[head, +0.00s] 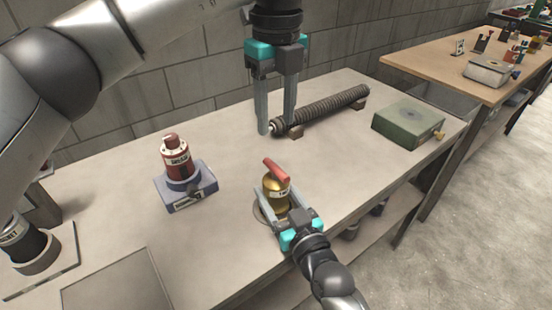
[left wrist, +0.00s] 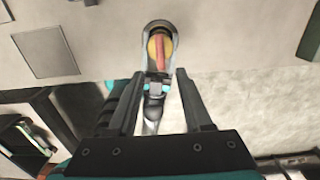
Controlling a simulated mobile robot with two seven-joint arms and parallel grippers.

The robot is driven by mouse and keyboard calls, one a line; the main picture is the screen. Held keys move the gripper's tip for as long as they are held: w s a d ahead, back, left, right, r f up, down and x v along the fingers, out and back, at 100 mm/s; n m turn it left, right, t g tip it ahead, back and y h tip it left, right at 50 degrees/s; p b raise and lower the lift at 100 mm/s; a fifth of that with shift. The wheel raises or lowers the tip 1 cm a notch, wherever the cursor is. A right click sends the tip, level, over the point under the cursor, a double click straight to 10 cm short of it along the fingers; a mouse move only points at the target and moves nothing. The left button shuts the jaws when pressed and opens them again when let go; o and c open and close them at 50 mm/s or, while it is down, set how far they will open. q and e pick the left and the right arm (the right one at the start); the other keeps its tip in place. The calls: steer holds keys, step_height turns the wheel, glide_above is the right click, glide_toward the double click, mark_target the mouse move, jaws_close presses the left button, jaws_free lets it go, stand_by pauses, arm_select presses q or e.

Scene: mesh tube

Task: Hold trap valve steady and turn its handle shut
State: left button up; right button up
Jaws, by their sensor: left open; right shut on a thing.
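The trap valve (head: 274,190) is a brass body with a dark label, upright on the bench near its front edge. Its red handle (head: 276,170) lies across the top. My right gripper (head: 272,207) is shut on the brass body from the front, one finger on each side. My left gripper (head: 276,130) is open and empty, fingers pointing down, above and behind the valve and apart from it. In the left wrist view the red handle (left wrist: 160,50) shows beyond the open fingers of my left gripper (left wrist: 157,75). The valve's lower part is partly hidden by my right gripper.
A ribbed dark tube (head: 325,108) lies on small blocks at the back. A green box (head: 408,122) stands at the right end. A red grease container (head: 178,160) sits on a blue-grey base at left. The bench (head: 225,240) is clear around the valve.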

mark_target(276, 167)
arm_select(q)
step_height(276, 167, down, 10)
steer(key=shift+f, duration=0.1)
stand_by(0.4)
jaws_close()
stand_by(0.4)
